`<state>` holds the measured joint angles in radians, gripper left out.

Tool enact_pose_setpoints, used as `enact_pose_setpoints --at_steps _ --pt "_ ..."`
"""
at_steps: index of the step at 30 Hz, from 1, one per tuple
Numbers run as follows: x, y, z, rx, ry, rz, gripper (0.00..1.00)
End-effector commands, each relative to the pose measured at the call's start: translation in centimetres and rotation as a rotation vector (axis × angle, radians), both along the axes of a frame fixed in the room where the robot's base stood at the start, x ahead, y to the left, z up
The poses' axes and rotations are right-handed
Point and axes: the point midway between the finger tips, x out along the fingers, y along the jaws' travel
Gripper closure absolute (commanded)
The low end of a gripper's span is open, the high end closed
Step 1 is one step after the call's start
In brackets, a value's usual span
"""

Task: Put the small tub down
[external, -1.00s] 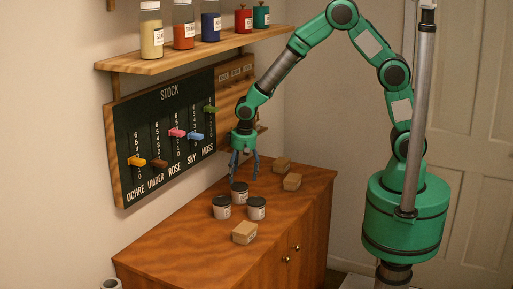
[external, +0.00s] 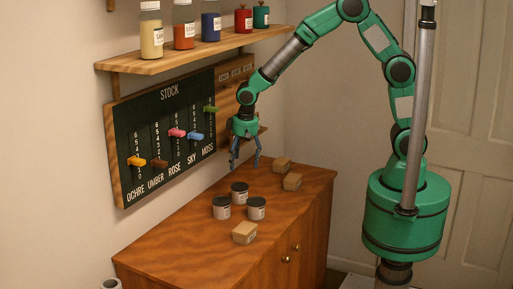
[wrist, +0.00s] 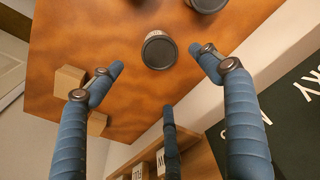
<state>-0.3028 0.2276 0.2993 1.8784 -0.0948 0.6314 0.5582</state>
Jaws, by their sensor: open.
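Three small grey tubs with dark lids stand upright, close together on the wooden cabinet top: a back tub (external: 239,193), a left tub (external: 221,208) and a right tub (external: 256,209). My gripper (external: 246,165) is open and empty in the air above the back tub, clear of its lid. In the wrist view, one tub's dark lid (wrist: 159,51) lies beyond and between my spread blue fingers, apart from them. Another lid (wrist: 207,3) is cut off at the top edge. Which tub the task means cannot be told.
A cardboard box (external: 245,232) sits in front of the tubs. Two more boxes (external: 292,182) (external: 282,164) are at the back right. The stock board (external: 165,135) and a jar shelf (external: 190,50) are on the wall. The cabinet's front left (external: 165,262) is clear.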

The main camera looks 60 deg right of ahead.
Motion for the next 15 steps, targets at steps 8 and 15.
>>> enact_pose_setpoints --at_steps 8,15 --pt "0.0 0.0 0.0 0.000 0.000 0.000 0.23" --pt "-0.2 -0.4 1.0 0.003 -0.008 0.001 0.23"
